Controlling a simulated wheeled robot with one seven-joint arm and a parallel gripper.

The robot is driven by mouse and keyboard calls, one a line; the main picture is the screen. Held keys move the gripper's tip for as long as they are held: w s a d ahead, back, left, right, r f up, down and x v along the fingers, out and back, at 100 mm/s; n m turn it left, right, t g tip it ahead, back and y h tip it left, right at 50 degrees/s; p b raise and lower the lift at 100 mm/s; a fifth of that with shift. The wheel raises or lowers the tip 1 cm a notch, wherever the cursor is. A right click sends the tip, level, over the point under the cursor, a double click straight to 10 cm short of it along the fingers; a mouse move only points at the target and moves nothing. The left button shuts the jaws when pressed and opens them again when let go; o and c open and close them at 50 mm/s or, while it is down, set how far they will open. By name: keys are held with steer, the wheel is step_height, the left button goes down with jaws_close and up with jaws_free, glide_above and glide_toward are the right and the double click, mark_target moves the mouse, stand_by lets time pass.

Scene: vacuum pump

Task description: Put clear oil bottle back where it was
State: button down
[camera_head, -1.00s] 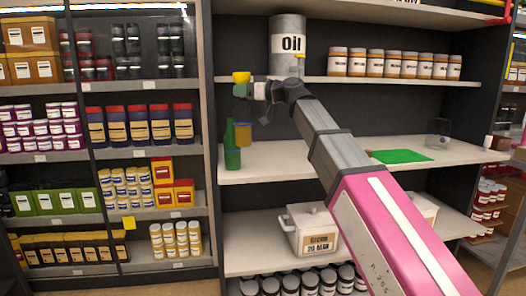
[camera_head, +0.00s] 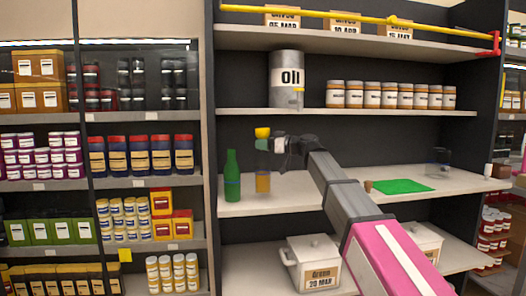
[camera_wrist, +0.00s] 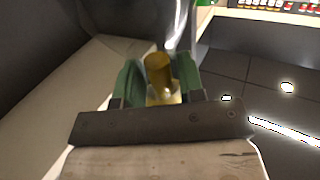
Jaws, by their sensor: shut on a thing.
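The clear bottle (camera_head: 263,182) with yellow oil in its lower part and a yellow top (camera_head: 262,132) is upright in my gripper (camera_head: 279,145), in front of the middle shelf. My gripper reaches it from the right and is shut on its upper part. I cannot tell whether its base touches the shelf. In the wrist view, a yellow piece (camera_wrist: 159,74) shows between the green fingers. A green bottle (camera_head: 232,177) stands just left of the clear bottle, with a gap between them.
The middle shelf (camera_head: 310,190) has bare room right of the bottles. A green mat (camera_head: 402,186), a small brown item (camera_head: 368,186) and a clear container (camera_head: 438,163) lie farther right. A grey oil can (camera_head: 286,85) and a row of jars (camera_head: 390,95) stand above.

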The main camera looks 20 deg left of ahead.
steer(key=shift+f, duration=1.25)
steer(key=c, duration=0.7)
jaws_free()
steer(key=shift+c, duration=0.2)
steer(key=d, duration=1.2)
steer(key=shift+w, duration=0.15)
